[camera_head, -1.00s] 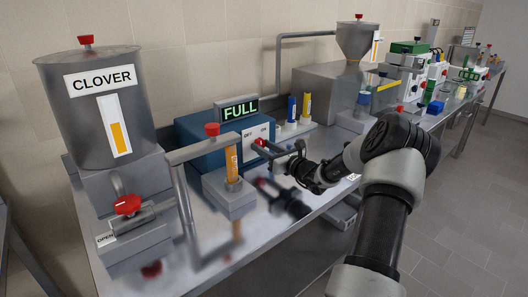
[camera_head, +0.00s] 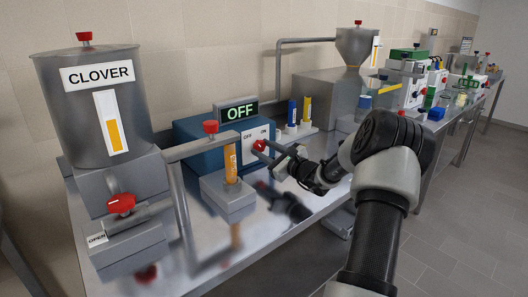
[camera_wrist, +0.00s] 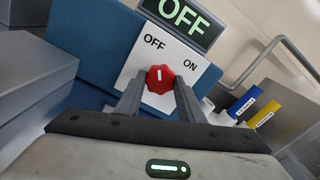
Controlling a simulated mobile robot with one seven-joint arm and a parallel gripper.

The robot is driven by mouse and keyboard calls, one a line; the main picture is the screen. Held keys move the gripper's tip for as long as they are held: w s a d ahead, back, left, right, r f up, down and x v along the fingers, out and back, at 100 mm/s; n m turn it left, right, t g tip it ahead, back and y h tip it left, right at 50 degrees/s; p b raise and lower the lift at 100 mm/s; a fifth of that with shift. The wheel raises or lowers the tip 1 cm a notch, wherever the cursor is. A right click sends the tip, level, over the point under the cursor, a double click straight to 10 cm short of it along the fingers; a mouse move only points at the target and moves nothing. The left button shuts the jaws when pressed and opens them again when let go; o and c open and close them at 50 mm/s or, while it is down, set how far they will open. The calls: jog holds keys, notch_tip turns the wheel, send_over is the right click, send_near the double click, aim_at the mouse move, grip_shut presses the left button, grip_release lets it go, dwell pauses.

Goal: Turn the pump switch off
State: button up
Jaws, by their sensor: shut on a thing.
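The pump switch is a red knob (camera_head: 259,145) on the white plate of a blue box (camera_head: 200,150). In the wrist view the knob (camera_wrist: 160,79) sits between the OFF and ON labels, its white mark pointing up toward the OFF side. The display (camera_head: 237,111) above it reads OFF in green. My gripper (camera_wrist: 158,92) is shut on the knob, one finger on each side. In the head view my gripper (camera_head: 268,152) reaches the knob from the right, and its fingertips are hard to make out.
A CLOVER tank (camera_head: 92,110) with a red valve handle (camera_head: 121,203) stands at left. A pipe post with an orange-filled tube (camera_head: 231,165) stands just left of the knob. Blue and yellow bottles (camera_head: 306,108) and a hopper (camera_head: 355,45) are behind right.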

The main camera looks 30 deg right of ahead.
jog(key=shift+f, duration=0.15)
jog(key=o, duration=1)
jog(key=shift+o, duration=0.2)
jog(key=s+p, duration=0.1)
jog(key=s, duration=0.4)
jog(key=s+d, duration=0.1)
jog(key=s, duration=0.5)
jog(key=s+d+p, duration=0.1)
jog(key=s, duration=0.5)
jog(key=shift+s+d+p, duration=0.15)
jog(key=shift+d+p, duration=0.05)
jog(key=shift+p, duration=0.15)
